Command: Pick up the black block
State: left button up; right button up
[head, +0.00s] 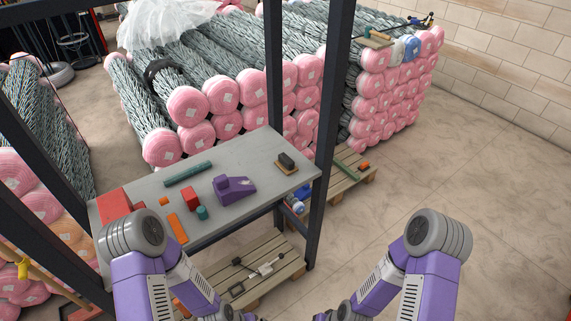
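The black block (286,159) lies on a small tan wooden piece near the right end of the grey table (243,152). Nothing covers it. My two arms come up from the bottom of the head view, bent at the elbows, and both stay well apart from the block. Their lower ends run down to the bottom edge of the picture. Neither gripper can be seen, so what they hold is hidden.
A purple object (234,189), a teal bar (188,174), a red block (191,197), a teal cylinder (202,212) and an orange bar (177,228) share the table. A dark post (328,120) stands right of the block. Pallets (262,290) lie below.

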aim_at(284, 162)
jog(key=z, duration=1.55)
jog(key=i, duration=1.6)
jog(key=u, duration=1.8)
